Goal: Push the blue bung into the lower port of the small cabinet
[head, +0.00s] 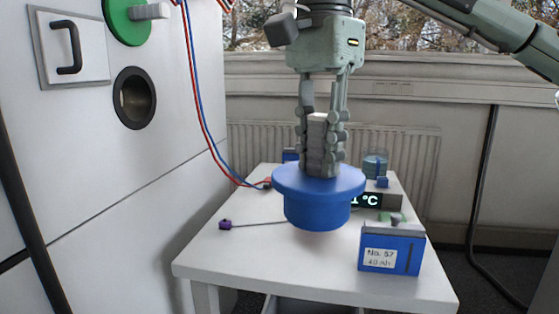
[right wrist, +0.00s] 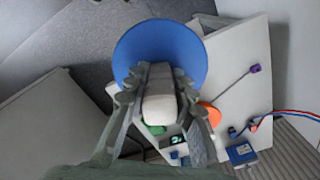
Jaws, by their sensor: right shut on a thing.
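My right gripper (head: 322,150) is shut on the grey handle (head: 317,130) of the blue bung (head: 318,205). The bung hangs with its wide flange up and its narrower plug down, in front of and over the white table, apart from the cabinet. In the right wrist view the gripper (right wrist: 160,95) grips the pale handle, with the blue bung (right wrist: 165,38) beyond it. The white cabinet (head: 110,190) stands at left. Its lower port (head: 136,98) is a dark-rimmed open hole. A green bung (head: 126,20) with a grey handle sits above it. My left gripper is not in view.
The white table (head: 240,250) bears a blue battery (head: 390,252), a temperature display (head: 368,200), a glass jar (head: 375,163) and a purple-tipped rod (head: 225,224). Red and blue cables (head: 205,130) hang between cabinet and bung. A black handle (head: 68,48) juts from the cabinet.

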